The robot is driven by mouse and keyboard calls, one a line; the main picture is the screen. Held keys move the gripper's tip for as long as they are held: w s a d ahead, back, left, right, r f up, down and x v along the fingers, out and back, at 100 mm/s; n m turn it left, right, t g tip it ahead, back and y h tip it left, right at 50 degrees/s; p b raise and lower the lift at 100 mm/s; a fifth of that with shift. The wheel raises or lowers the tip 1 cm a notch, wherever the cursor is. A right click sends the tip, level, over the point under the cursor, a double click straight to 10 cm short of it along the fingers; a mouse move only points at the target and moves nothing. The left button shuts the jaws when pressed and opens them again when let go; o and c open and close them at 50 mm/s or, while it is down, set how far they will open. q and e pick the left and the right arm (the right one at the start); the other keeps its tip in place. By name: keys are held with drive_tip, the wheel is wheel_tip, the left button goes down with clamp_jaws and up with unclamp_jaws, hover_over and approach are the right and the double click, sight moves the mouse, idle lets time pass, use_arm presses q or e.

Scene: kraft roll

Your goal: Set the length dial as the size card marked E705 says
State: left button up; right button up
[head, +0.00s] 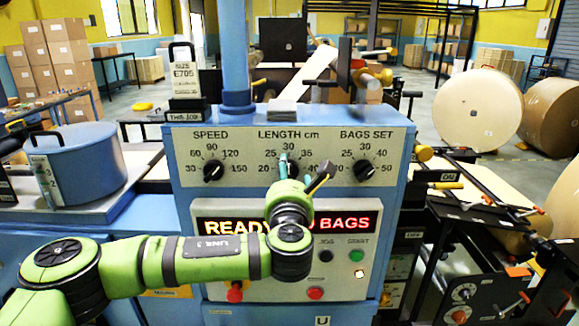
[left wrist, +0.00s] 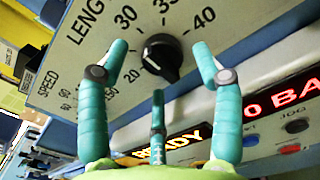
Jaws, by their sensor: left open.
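The size card (head: 186,75) reads "SIZE E705" and stands upright in a "THIS JOB" holder on top of the console. Smaller print on it is not legible. The length dial (left wrist: 161,57) is a black knob with a scale from 20 to 40 cm.
The speed dial (head: 213,171) and bags set dial (head: 363,170) flank the length dial on the panel. Below are a lit red display (head: 235,228) and a green start button (head: 356,255). A blue pot (head: 82,165) stands left; paper rolls (head: 478,110) stand at right.

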use_arm(q)
drive_tip(key=shift+w, duration=0.75)
drive_tip(key=c, duration=1.1)
drive_tip(key=shift+r, duration=0.1)
drive_tip(key=shift+c, duration=0.2)
drive_tip(key=shift+r, duration=0.3)
drive_tip(key=o, duration=1.1)
drive_tip(key=shift+o, duration=0.2)
drive_tip(key=shift+f, duration=0.2)
drive_tip(key=shift+s+f, duration=0.1)
drive_tip(key=s, duration=1.1)
drive_tip(key=shift+s, duration=0.4)
